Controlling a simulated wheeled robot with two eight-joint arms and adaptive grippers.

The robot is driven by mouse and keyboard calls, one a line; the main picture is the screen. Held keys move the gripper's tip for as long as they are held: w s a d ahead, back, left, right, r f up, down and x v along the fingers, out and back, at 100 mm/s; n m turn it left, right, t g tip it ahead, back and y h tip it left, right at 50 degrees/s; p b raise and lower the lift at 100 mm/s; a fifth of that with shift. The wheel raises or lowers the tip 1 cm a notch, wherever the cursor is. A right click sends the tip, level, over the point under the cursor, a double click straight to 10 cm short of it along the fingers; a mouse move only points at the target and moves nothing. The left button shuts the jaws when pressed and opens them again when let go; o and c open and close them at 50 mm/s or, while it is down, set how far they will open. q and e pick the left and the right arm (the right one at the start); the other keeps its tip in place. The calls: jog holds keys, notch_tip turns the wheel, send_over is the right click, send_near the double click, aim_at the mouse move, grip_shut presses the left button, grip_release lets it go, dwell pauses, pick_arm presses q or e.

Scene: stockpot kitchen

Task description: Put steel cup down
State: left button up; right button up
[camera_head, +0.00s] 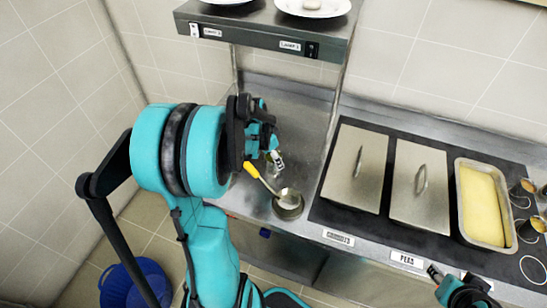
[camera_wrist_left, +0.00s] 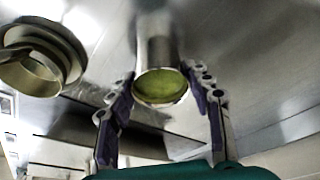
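The steel cup (camera_wrist_left: 160,88) has green contents and is between the two fingers of my left gripper (camera_wrist_left: 158,76) in the left wrist view. A fingertip is against each side of it. In the head view the cup (camera_head: 274,168) is partly hidden under my left gripper (camera_head: 268,142), over the counter at the back left. I cannot tell whether its base touches the counter. My right gripper (camera_head: 452,284) is at the lower right edge of the head view, and its fingers are too small to read.
Lidded pans (camera_head: 355,167) and a yellow-filled pan (camera_head: 483,205) stand right. More cups (camera_head: 531,229) are at the far right. A shelf (camera_head: 265,32) hangs above.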

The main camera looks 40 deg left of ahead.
pick_arm(q)
jog(key=shift+o, duration=1.2)
jog(key=shift+r, duration=0.2)
jog(key=p+v, duration=0.4)
jog(key=v, duration=0.7)
jog(key=s+d+r+n+t, duration=0.2)
jog(key=s+d, duration=0.1)
jog(key=d, duration=0.7)
jog(key=s+d+r+n+t+y, duration=0.1)
jog(key=s+d, duration=0.3)
jog(key=d, duration=0.7)
jog(key=shift+r+n+t, duration=0.6)
jog(key=shift+r, duration=0.1)
jog(key=shift+f, duration=0.15)
